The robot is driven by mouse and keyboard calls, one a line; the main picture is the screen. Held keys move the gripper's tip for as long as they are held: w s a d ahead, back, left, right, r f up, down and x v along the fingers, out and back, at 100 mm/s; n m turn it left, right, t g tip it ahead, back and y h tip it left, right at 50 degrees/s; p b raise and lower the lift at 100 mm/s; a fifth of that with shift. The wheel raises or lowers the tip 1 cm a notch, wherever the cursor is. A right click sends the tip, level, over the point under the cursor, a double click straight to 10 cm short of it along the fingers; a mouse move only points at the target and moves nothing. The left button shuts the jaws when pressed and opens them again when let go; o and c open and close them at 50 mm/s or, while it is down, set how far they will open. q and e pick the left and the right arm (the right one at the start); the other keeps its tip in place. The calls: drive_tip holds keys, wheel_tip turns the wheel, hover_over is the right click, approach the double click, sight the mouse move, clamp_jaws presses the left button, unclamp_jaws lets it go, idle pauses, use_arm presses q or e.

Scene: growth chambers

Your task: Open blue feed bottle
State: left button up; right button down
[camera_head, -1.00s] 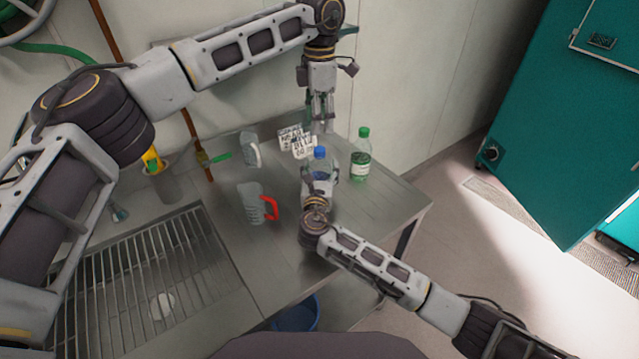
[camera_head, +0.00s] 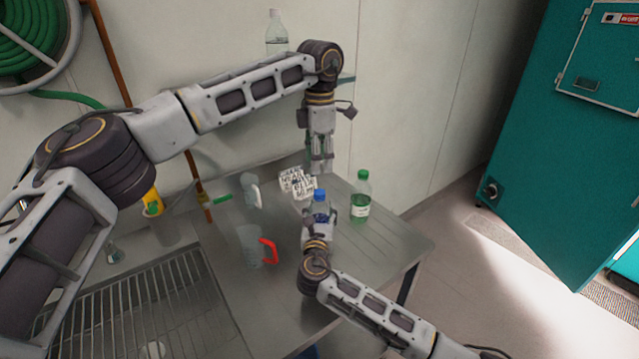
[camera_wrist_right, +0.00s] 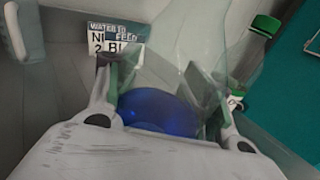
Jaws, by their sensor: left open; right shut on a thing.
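The blue-capped feed bottle (camera_head: 320,196) stands on the steel table in the head view, clear-bodied with a blue label. My right gripper (camera_head: 318,226) is shut on its body from the front; its fingers (camera_wrist_right: 165,115) sit either side of a blue part and clear plastic in the right wrist view. The wrist and fingers hide the bottle's lower part. My left gripper (camera_head: 321,167) points down with open, empty fingers, just above and behind the blue cap, seemingly apart from it. The cap appears to be on the bottle.
A green-capped bottle (camera_head: 361,197) stands close right of the blue one. Signs with lettering (camera_head: 296,183) are behind. A red-handled jug (camera_head: 254,247) and another jug (camera_head: 250,190) stand left. A clear bottle (camera_head: 277,35) is higher up. The table's right side is clear.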

sight(319, 192)
use_arm(q)
drive_tip(key=m, duration=0.4)
drive_tip(key=shift+a+f, duration=0.25)
drive_tip(key=shift+a, duration=0.05)
drive_tip(key=m, duration=0.6)
drive_tip(key=shift+s+d+f+m, duration=0.15)
drive_tip(key=shift+f+m, duration=0.1)
drive_tip(key=shift+m, duration=0.15)
drive_tip(key=m, duration=0.6)
drive_tip(key=shift+d, duration=0.2)
drive_tip(key=m, duration=0.5)
drive_tip(key=shift+m, duration=0.4)
drive_tip(key=shift+f, duration=0.1)
drive_tip(key=shift+f, duration=3.95)
